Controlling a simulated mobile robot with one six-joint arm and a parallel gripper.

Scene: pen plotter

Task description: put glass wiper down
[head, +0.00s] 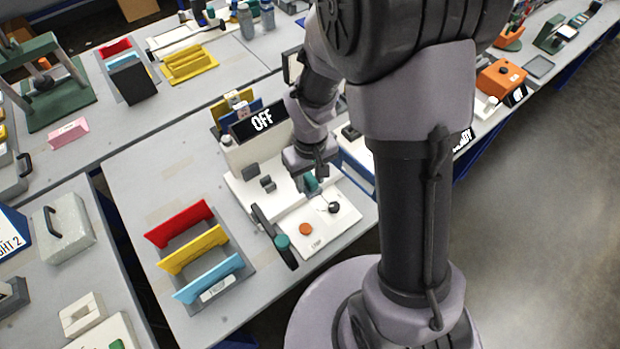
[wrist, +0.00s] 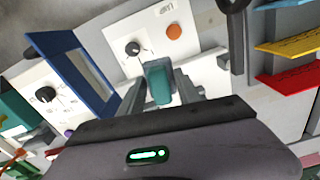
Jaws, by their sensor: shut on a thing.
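My gripper (head: 311,178) is shut on a teal block, which I take to be the glass wiper's handle (wrist: 158,82). In the wrist view the block stands between my two grey fingers; the rest of the wiper is hidden or cannot be made out. In the head view the teal piece (head: 312,184) shows just under my gripper, over the white plotter (head: 325,236). The plotter's orange button (head: 305,229) and black knob (head: 334,207) are close by, and also show in the wrist view. I cannot tell whether the wiper touches the surface.
A black bar with a teal knob (head: 282,242) lies along the plotter's left side. An OFF display (head: 261,121) stands behind. A rack with red, yellow and blue dividers (head: 251,270) is at left. Bare grey tabletop (head: 150,205) lies left of the plotter.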

